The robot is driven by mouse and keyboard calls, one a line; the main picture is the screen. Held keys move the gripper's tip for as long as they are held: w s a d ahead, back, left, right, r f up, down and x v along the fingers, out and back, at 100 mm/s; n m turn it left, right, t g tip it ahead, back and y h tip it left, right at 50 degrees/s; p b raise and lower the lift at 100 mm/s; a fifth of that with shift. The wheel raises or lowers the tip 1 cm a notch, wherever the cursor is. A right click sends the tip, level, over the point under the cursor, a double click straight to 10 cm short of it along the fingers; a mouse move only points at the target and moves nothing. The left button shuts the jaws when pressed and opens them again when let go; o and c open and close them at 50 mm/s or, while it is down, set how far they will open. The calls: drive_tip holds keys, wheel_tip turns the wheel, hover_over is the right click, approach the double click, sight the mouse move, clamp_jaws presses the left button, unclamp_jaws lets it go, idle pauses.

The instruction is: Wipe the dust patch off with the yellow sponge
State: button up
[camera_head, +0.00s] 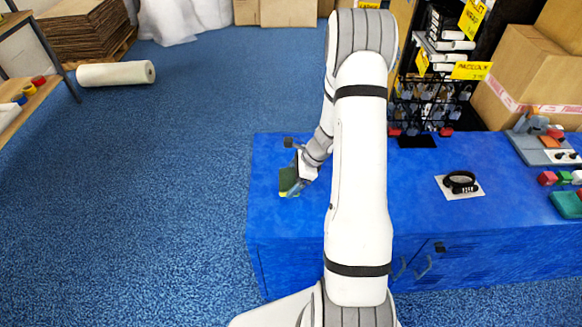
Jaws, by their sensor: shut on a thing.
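The sponge (287,179) is at the left end of the blue table (267,222). Its dark green top faces up, and a thin yellow edge shows along its near side. My gripper (297,184) is shut on the sponge from its right side. The sponge is at or just above the tabletop; I cannot tell if it touches. I cannot make out a dust patch; the sponge or my arm may cover it.
A black coiled lock (461,182) lies on a white card to the right. A black display rack (430,95) stands at the back. Small coloured items and a green block (567,204) sit at the right end. The table's left edge is close to the sponge.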

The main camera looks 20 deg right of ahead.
drive_tip(key=shift+r+p, duration=1.25)
drive_tip(key=shift+r, duration=0.85)
drive_tip(key=shift+f, duration=0.1)
